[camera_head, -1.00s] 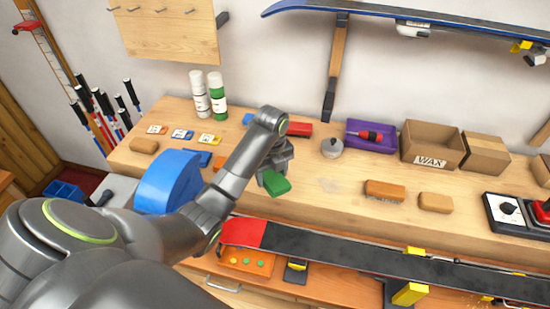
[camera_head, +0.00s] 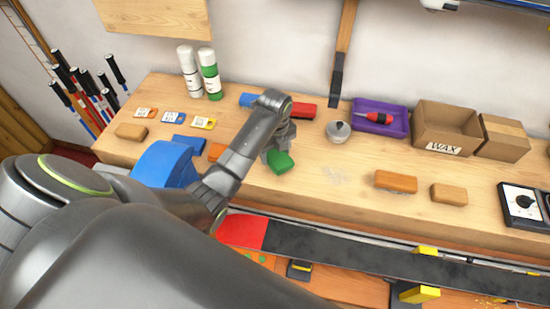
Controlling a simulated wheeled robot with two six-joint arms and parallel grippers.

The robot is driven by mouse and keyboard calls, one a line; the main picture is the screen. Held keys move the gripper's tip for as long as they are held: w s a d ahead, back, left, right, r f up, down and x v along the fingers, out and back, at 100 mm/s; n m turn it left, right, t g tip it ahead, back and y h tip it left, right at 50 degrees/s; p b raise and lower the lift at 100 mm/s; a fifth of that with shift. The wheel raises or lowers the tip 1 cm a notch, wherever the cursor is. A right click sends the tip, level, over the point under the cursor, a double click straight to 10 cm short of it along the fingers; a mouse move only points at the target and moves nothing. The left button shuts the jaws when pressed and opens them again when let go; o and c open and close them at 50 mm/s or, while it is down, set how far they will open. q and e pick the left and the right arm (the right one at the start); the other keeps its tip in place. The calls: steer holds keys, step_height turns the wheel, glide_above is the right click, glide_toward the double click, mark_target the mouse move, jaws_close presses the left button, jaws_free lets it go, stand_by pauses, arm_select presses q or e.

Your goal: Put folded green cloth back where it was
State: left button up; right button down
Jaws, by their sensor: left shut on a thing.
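The folded green cloth (camera_head: 280,163) is at the jaws of my left gripper (camera_head: 276,152), over the middle of the wooden bench. The gripper is shut on it, and the fingers and wrist hide part of the cloth. I cannot tell whether the cloth touches the bench top. My right gripper is not in view.
The bench (camera_head: 330,175) has clear room right of the cloth. A metal pot (camera_head: 338,133), a purple tray (camera_head: 381,121) and a cardboard wax box (camera_head: 445,128) stand behind. Orange-brown blocks (camera_head: 396,181) lie to the right. A ski (camera_head: 330,247) runs along the front.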

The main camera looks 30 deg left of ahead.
mark_target(275, 160)
arm_select(q)
steer(key=shift+f+p, duration=0.35)
steer(key=shift+f, duration=1.65)
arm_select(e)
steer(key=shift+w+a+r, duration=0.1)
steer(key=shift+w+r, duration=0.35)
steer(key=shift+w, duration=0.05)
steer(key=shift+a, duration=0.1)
arm_select(q)
steer(key=shift+f, duration=0.1)
steer(key=o, duration=0.9)
steer(key=shift+a, duration=0.1)
steer(key=shift+o, duration=0.2)
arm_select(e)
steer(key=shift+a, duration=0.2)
